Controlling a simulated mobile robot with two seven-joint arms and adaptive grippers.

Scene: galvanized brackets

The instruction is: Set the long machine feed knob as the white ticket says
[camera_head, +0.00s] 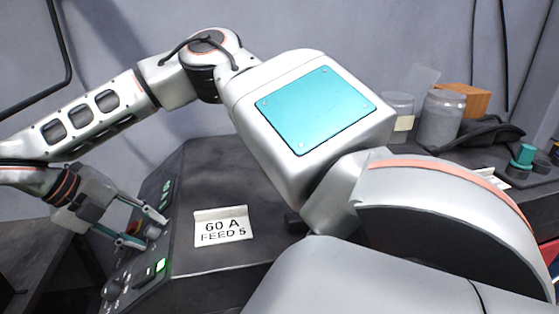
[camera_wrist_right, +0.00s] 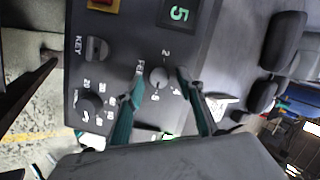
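In the head view, my right gripper (camera_head: 147,230) is at the machine's sloped panel, and the knob is hard to make out there.
Jars (camera_head: 440,118) and an orange-brown box (camera_head: 465,98) stand at the back right.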

